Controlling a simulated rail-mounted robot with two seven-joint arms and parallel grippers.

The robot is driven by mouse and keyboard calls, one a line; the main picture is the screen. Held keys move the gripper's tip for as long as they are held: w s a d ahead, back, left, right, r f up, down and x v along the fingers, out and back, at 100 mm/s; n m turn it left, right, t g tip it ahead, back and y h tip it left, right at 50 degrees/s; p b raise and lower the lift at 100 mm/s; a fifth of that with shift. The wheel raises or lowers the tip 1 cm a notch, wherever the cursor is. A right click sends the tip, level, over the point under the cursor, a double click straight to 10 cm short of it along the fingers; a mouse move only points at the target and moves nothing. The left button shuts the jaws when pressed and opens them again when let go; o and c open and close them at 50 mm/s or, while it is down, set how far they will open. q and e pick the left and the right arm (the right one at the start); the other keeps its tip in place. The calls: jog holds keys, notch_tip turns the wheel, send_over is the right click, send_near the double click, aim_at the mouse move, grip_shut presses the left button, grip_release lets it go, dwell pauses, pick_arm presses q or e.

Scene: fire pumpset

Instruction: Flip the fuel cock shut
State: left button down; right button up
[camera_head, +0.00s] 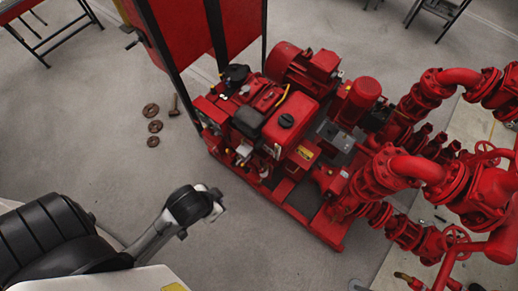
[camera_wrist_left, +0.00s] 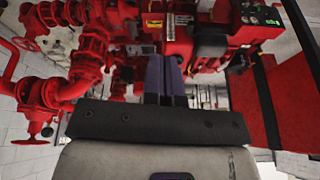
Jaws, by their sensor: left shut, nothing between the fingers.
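The red engine (camera_head: 262,100) stands on the pumpset's red base frame, with its red fuel tank (camera_head: 290,122) and black cap on top. The fuel cock is too small to pick out with certainty, so its position cannot be told. My left arm comes in from the lower left in the head view and ends over the floor in front of the engine, apart from it. In the left wrist view my left gripper (camera_wrist_left: 165,72) has its dark fingers together with nothing between them. Red machinery fills the view beyond the fingertips. My right gripper is not in view.
Red pipes and valves (camera_head: 408,170) crowd the right side, and they also show in the left wrist view (camera_wrist_left: 88,55). A tall red panel (camera_head: 205,25) stands behind the engine. Several round parts and a hammer-like tool (camera_head: 173,105) lie on the floor.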

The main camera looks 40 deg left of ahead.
aim_at(261, 172)
pick_arm(q)
jog(key=w+a+f+m+t+b, duration=0.3)
jog(key=w+f+m+b, duration=0.25)
jog(key=f+b, duration=0.65)
jog(key=w+a+f+m+t+y+b, duration=0.1)
jog(key=w+a+f+m+t+b, duration=0.4)
jog(key=f+b, duration=0.6)
jog(key=w+a+f+m+t+b, duration=0.2)
jog(key=w+f+m+b, duration=0.2)
jog(key=w+f+b, duration=0.75)
jog(key=s+a+f+m+t+h+b, duration=0.1)
jog(key=a+f+m+h+b, duration=0.1)
jog(key=f+m+h+b, duration=0.2)
jog(key=s+a+f+m+t+h+b, duration=0.1)
jog(key=a+f+m+h+b, duration=0.2)
jog(key=f+m+b, duration=0.8)
jog(key=s+a+f+m+h+b, duration=0.2)
jog(key=f+m+h+b, duration=0.2)
jog(key=f+m+b, duration=0.4)
jog(key=shift+a+f+t+h+b, duration=0.4)
jog(key=shift+f+b, duration=1.6)
jog(key=shift+f, duration=2.5)
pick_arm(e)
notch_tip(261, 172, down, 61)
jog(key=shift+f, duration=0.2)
pick_arm(q)
jog(key=shift+w+d+m, duration=0.1)
jog(key=shift+m, duration=0.15)
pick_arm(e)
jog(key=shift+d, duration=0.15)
